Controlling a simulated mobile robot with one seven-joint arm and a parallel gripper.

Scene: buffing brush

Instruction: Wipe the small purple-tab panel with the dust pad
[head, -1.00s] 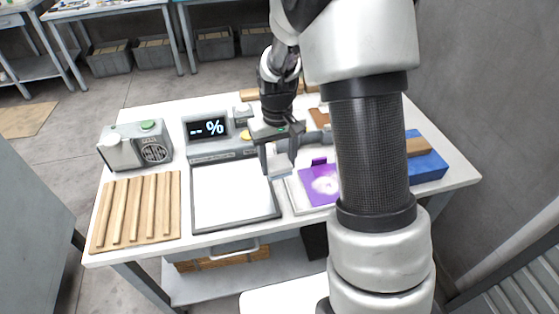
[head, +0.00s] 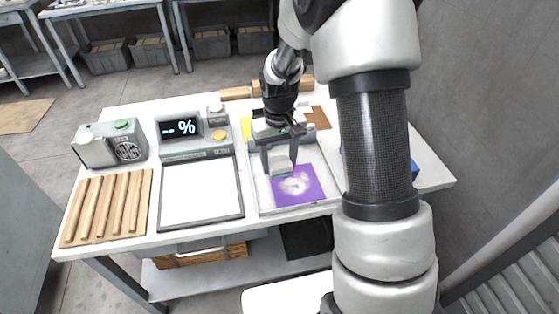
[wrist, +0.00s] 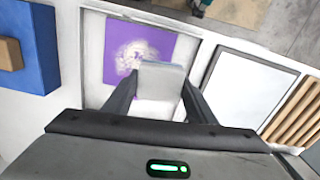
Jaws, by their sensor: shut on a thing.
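The purple panel (head: 308,192) lies flat in a pale tray (head: 264,205) on the table, with a whitish dusty patch in its middle. It also shows in the wrist view (wrist: 117,66). My gripper (head: 280,170) is shut on the dust pad (head: 281,165), a pale grey block, at the panel's back-left part. In the wrist view the pad (wrist: 161,82) overlaps the panel's near edge and part of the dusty patch. I cannot tell whether the pad touches the panel. The panel's tab is not clearly seen.
Left of the tray are a black-framed white board (head: 200,193), a display unit (head: 190,135), a slatted wooden rack (head: 106,205) and a grey device (head: 110,145). A blue block (wrist: 35,45) with a wooden piece stands on the panel's other side.

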